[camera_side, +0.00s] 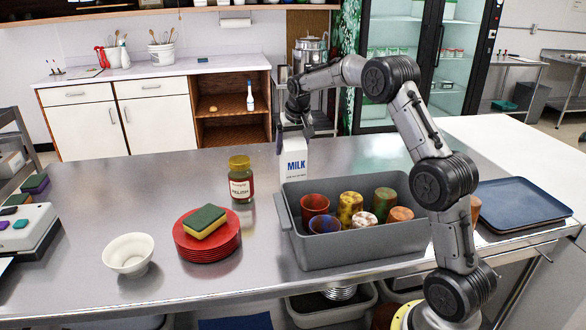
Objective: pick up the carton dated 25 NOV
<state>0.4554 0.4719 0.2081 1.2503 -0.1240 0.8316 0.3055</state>
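A white milk carton (294,163) with blue "MILK" lettering stands upright behind the grey bin's left back corner. The bin hides part of its base, and I cannot read a date on it. No other carton is in view. My gripper (294,133) points down at the carton's top, with its dark fingers on either side of the upper part. I cannot tell whether the fingers press on the carton or only surround it, nor whether the carton rests on the counter.
A grey bin (352,251) with several coloured cups stands in front of the carton. A jar (241,180) is to its left. Red plates (207,247) bear a sponge (205,221); a white bowl (129,254) is farther left. Blue trays (520,204) lie right. The counter's back left is clear.

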